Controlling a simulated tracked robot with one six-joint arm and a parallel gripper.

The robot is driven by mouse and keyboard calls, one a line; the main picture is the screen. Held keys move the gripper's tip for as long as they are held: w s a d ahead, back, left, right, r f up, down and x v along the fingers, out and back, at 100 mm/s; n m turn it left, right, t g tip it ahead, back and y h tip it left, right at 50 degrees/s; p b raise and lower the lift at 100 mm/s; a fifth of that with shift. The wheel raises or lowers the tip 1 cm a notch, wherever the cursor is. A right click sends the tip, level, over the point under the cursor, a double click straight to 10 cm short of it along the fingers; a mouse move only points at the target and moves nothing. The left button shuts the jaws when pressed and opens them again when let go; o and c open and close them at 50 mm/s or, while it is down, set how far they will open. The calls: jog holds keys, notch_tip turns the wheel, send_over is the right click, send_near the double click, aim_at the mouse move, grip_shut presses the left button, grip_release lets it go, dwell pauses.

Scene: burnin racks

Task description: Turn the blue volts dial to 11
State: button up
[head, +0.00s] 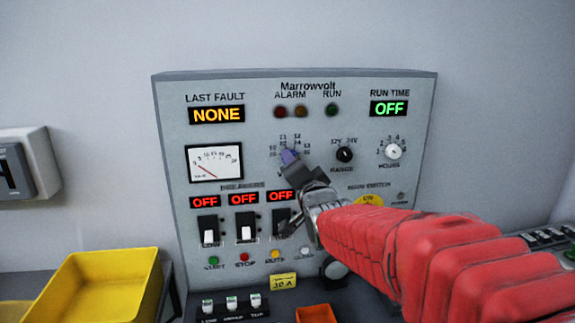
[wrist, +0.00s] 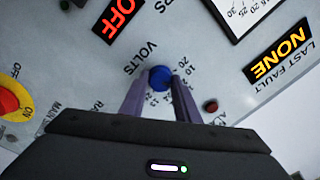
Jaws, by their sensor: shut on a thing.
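The blue volts dial (wrist: 159,77) sits on the grey panel between the two fingertips of my gripper (wrist: 160,92) in the wrist view. The fingers are shut on the dial, one on each side. In the head view my gripper (head: 290,158) reaches the panel at the dial, and the dial is mostly hidden behind the fingers. Numbers of its scale show around it. I cannot tell which number the dial points to.
The Marrowvolt panel (head: 262,92) also carries a black range knob (head: 345,155), a white hours knob (head: 393,151) and several switches under red OFF displays. A yellow bin (head: 100,285) stands at the lower left. My red-sleeved arm covers the lower right of the panel.

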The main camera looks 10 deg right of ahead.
jog(key=shift+d+f+m, duration=0.1)
jog(key=shift+m, duration=0.2)
jog(key=o, duration=1)
jog(key=shift+o, duration=0.2)
jog(key=shift+s, duration=0.15)
jog(key=s, duration=1.3)
jog(key=shift+s+d+f, duration=0.25)
